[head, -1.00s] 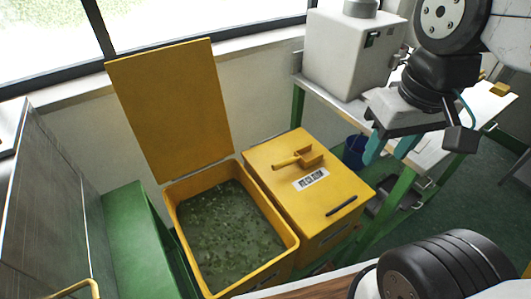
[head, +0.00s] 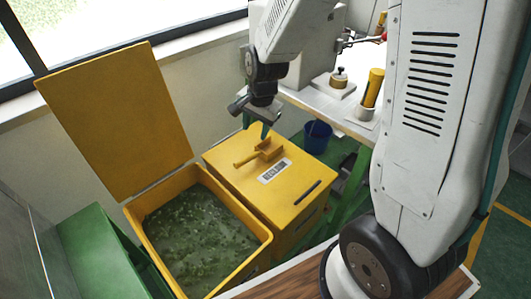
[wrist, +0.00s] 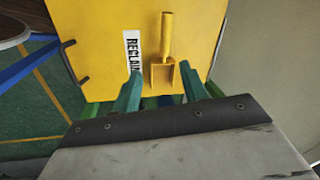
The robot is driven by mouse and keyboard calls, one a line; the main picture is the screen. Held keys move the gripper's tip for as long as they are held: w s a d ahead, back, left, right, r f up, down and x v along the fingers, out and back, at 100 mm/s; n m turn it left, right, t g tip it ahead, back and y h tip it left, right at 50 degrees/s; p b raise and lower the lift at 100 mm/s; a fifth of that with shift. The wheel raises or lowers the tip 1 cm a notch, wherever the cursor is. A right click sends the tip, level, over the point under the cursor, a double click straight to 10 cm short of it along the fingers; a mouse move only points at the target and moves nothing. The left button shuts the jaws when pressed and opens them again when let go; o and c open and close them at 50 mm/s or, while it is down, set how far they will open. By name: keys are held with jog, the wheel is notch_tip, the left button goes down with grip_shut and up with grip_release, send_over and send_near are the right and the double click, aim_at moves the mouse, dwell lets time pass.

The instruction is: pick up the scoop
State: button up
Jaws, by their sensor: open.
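The yellow scoop (head: 260,153) lies on the closed lid of the yellow box (head: 232,178), its handle pointing left in the head view. My gripper (head: 257,127) is open and empty above the scoop's pan end. In the wrist view the scoop (wrist: 165,60) lies with its handle away from me and its pan towards my gripper (wrist: 158,82). The pan shows between the two green fingers, which are apart from it.
An open yellow bin (head: 264,244) with green pellets stands left of the box, its lid (head: 115,120) raised. A white label (head: 274,171) and dark handle (head: 307,191) are on the box lid. A blue bucket (head: 317,137) and a bench (head: 312,98) stand to the right.

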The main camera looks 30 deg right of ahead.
aim_at(251, 155)
jog(key=w+f+m, duration=0.1)
jog(key=f, duration=0.2)
jog(key=w+f+m, duration=0.1)
jog(key=f, duration=0.2)
jog(key=w+f+m, duration=0.1)
jog(key=f, duration=0.2)
jog(key=shift+w, duration=0.35)
jog(key=f, duration=0.5)
jog(key=w+f, duration=0.1)
jog(key=f, duration=0.1)
jog(key=shift+f, duration=0.4)
jog(key=shift+c, duration=0.2)
grip_shut()
